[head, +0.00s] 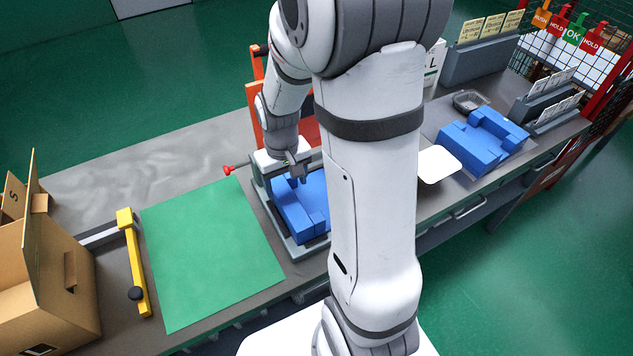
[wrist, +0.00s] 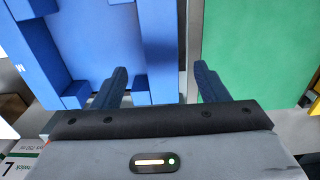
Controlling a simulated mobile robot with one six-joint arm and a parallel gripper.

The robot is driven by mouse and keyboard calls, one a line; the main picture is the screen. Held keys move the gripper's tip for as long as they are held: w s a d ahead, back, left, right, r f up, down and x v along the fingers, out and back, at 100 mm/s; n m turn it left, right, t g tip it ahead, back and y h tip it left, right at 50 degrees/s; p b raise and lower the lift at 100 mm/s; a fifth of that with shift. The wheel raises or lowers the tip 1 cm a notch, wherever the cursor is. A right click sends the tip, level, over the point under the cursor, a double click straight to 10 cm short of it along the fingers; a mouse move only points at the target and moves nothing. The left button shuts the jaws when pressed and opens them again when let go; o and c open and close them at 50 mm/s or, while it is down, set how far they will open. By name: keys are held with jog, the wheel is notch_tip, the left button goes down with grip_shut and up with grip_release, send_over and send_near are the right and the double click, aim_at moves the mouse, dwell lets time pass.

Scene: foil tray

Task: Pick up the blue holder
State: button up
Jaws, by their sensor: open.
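A blue holder (head: 290,213) sits on a grey fixture in the middle of the bench, partly hidden behind my arm. My gripper (head: 297,177) is over its far left part, pointing down. In the wrist view the blue holder (wrist: 95,40) fills the left, and my gripper (wrist: 160,70) is open, its two dark fingers apart. The holder's right wall (wrist: 158,40) shows between the fingers. I cannot tell whether the fingers are above the wall or down beside it. A second blue holder (head: 484,142) stands on the bench at the right.
A green mat (head: 210,250) lies left of the fixture, with a yellow bar (head: 134,262) and a cardboard box (head: 50,270) further left. A foil tray (head: 468,100) is behind the second holder. An orange-red frame (head: 255,105) stands behind the fixture.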

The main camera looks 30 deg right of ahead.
aim_at(288, 200)
jog(key=shift+s+f+p, duration=0.15)
jog(key=shift+f+p, duration=0.25)
jog(key=shift+f, duration=1.4)
jog(key=shift+s+f+p, duration=0.15)
jog(key=shift+f+p, duration=0.2)
jog(key=shift+f, duration=1.4)
jog(key=c, duration=1.4)
jog(key=shift+r, duration=0.15)
jog(key=shift+c, duration=0.2)
